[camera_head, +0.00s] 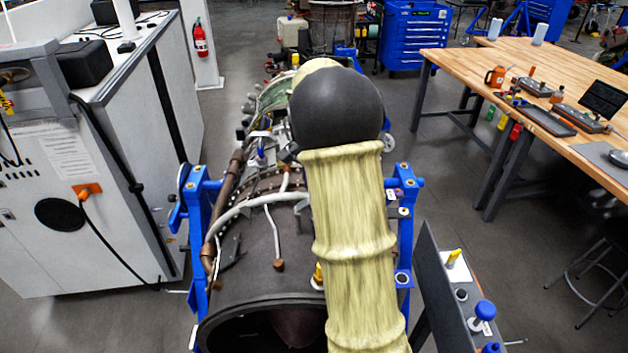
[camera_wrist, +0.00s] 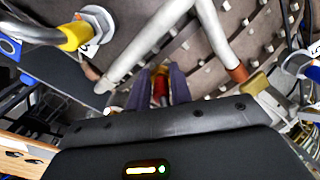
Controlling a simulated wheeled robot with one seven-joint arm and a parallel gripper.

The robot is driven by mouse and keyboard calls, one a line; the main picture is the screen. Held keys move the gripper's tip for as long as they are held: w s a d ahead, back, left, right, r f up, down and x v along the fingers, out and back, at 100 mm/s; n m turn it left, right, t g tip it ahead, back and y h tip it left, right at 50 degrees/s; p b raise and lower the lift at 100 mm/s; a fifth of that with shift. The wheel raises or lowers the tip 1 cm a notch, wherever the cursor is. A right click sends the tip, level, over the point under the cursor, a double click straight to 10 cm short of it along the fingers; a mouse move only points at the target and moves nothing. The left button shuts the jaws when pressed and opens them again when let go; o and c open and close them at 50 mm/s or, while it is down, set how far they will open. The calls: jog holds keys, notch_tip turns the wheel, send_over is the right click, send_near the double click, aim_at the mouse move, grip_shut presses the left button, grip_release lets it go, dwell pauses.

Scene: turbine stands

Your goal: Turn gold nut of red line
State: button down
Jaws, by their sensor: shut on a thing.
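In the wrist view, my gripper (camera_wrist: 161,78) has its two dark fingers on either side of a small red line (camera_wrist: 161,90) with a gold nut (camera_wrist: 160,70) at its far end. The fingers are shut on the gold nut, though the exact contact is small and partly covered by them. In the head view, my sleeved arm reaches over the turbine engine (camera_head: 262,248) and hides my gripper, the gold nut and the red line.
Beside the fingers in the wrist view are a thick grey pipe (camera_wrist: 152,45) and a yellow-collared fitting (camera_wrist: 75,35). Blue stand posts (camera_head: 200,225) flank the engine. A grey cabinet (camera_head: 85,190) stands left, and a wooden workbench (camera_head: 480,65) stands right.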

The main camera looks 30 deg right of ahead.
jog(key=c, duration=1.2)
grip_release()
jog(key=shift+c, duration=0.2)
notch_tip(320, 180, up, 17)
jog(key=b, duration=0.2)
jog(key=shift+r, duration=0.2)
